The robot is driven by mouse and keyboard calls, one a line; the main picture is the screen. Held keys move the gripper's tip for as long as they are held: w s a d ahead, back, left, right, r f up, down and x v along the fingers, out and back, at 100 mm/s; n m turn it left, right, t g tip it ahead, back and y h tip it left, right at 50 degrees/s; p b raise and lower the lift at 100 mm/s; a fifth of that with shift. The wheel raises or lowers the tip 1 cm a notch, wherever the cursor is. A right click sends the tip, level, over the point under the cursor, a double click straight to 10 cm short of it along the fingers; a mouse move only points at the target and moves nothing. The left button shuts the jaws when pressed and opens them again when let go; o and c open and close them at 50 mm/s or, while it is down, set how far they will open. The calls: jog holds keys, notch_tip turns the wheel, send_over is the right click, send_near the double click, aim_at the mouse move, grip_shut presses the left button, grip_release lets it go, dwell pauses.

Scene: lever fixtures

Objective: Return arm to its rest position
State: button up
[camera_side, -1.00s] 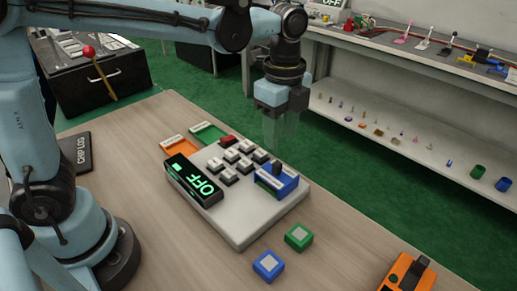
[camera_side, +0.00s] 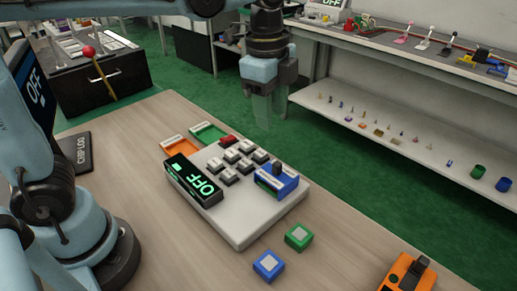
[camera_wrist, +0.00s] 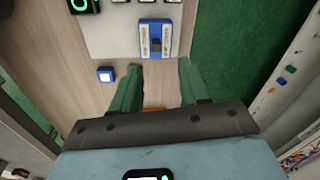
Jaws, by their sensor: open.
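My gripper (camera_side: 262,110) hangs in the air above the far edge of the table (camera_side: 110,118) in the side view, pointing down, with nothing between its fingers. In the wrist view my gripper (camera_wrist: 155,80) shows two green-tinted fingers spread apart. The blue switch unit also shows in the wrist view (camera_wrist: 160,38), beyond the fingertips. The gripper touches none of these.
A green block (camera_side: 299,237) and a blue block (camera_side: 268,265) lie in front of the console. An orange device (camera_side: 405,273) is at the lower right. A black CHIP LOG book (camera_side: 76,153) lies left. Shelves (camera_side: 400,140) with small items stand behind, across green floor.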

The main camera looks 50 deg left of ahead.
jog(key=s+a+f+n+t, duration=0.6)
jog(key=a+n, duration=0.3)
jog(key=n, duration=0.6)
jog(key=shift+s+a+n, duration=0.3)
jog(key=shift+s, duration=0.55)
